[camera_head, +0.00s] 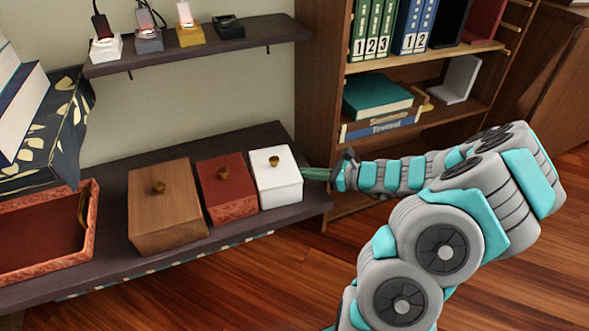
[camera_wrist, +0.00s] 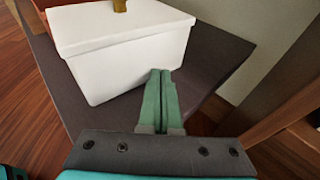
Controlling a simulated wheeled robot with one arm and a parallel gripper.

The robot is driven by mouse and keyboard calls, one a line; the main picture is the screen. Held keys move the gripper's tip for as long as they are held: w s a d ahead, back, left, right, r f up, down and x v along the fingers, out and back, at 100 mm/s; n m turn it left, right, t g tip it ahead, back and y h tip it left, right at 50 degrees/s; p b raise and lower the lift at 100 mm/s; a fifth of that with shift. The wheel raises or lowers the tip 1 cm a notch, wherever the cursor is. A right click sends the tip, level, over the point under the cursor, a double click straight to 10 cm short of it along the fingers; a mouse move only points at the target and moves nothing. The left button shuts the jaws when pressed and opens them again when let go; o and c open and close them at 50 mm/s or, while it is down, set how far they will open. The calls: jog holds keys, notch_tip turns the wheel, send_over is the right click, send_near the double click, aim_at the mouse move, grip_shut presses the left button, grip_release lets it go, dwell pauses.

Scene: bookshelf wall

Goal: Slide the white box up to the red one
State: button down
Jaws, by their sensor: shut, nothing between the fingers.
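The white box (camera_head: 278,184) with a brass knob stands upright near the right end of the lower shelf. The red box (camera_head: 228,190), also with a brass knob, stands just to its left. They look very close; I cannot tell whether they touch. My gripper (camera_head: 308,173) is shut and empty at the right side of the white box. In the wrist view its green fingertips (camera_wrist: 160,74) overlap the lower part of the white box (camera_wrist: 125,65); contact looks likely but is not certain. A bit of the red box (camera_wrist: 75,3) shows behind it.
A brown wooden box (camera_head: 165,215) stands left of the red box. A red tray (camera_head: 92,235) lies farther left. The dark lower shelf (camera_head: 110,262) ends just right of the white box, near the bookcase side (camera_head: 318,85).

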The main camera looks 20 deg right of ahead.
jog(key=d+p, duration=0.1)
jog(key=d, duration=0.1)
jog(key=w+d+p, duration=0.1)
jog(key=shift+d, duration=0.35)
jog(key=p+v, duration=0.1)
jog(key=v, duration=0.6)
jog(key=shift+s+d, duration=0.2)
jog(key=shift+s, duration=0.05)
